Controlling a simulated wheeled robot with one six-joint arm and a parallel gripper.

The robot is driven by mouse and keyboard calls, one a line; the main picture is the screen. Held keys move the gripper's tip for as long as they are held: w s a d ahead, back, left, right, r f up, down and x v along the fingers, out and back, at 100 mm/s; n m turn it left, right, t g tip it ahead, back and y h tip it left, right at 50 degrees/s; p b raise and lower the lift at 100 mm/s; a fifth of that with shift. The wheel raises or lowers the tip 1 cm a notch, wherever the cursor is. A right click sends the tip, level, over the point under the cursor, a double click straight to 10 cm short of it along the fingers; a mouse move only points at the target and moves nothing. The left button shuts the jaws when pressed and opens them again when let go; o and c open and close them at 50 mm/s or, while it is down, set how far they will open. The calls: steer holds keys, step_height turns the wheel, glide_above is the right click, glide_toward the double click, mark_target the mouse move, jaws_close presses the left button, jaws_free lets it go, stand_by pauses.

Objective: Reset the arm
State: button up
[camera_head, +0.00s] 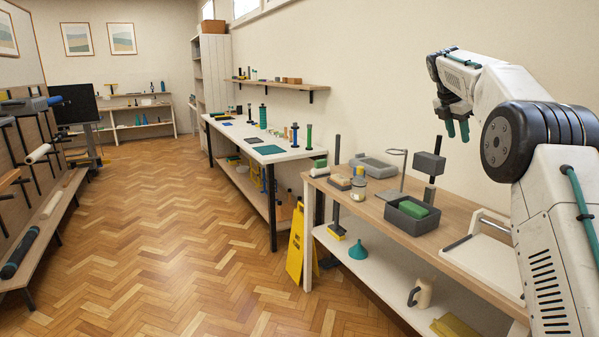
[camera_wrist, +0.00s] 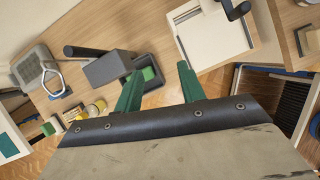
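My arm is raised at the right of the head view, its white links bent over the near wooden workbench (camera_head: 460,213). My gripper (camera_head: 457,130) hangs above the bench with its green fingers pointing down. In the wrist view the two green fingers of my gripper (camera_wrist: 160,88) stand well apart with nothing between them. It is open and empty, and touches nothing that I can see.
Below are a grey bin (camera_head: 409,222) with a green item (camera_head: 413,208), a dark block on a post (camera_head: 430,163), a jar (camera_head: 358,188) and a white tray (camera_wrist: 212,40). A yellow floor sign (camera_head: 295,245) stands beside the bench. The parquet at left is clear.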

steer(key=s+a+f+m+g+y, duration=0.1)
steer(key=s+a+f+m, duration=0.2)
steer(key=s+f+m, duration=0.35)
steer(key=s+a+f+m+y, duration=0.1)
steer(key=s+a+m, duration=0.3)
steer(key=s, duration=1.3)
steer(key=s+a+f+m+y, duration=0.1)
steer(key=s+a+f+m, duration=0.2)
steer(key=s, duration=1.4)
steer(key=s+a+f+m+y, duration=0.1)
steer(key=s+a+m, duration=0.6)
steer(key=s, duration=0.9)
steer(key=a+f, duration=0.1)
steer(key=a, duration=0.2)
steer(key=shift+s+f+t+y, duration=0.3)
steer(key=shift+s+t+y, duration=0.1)
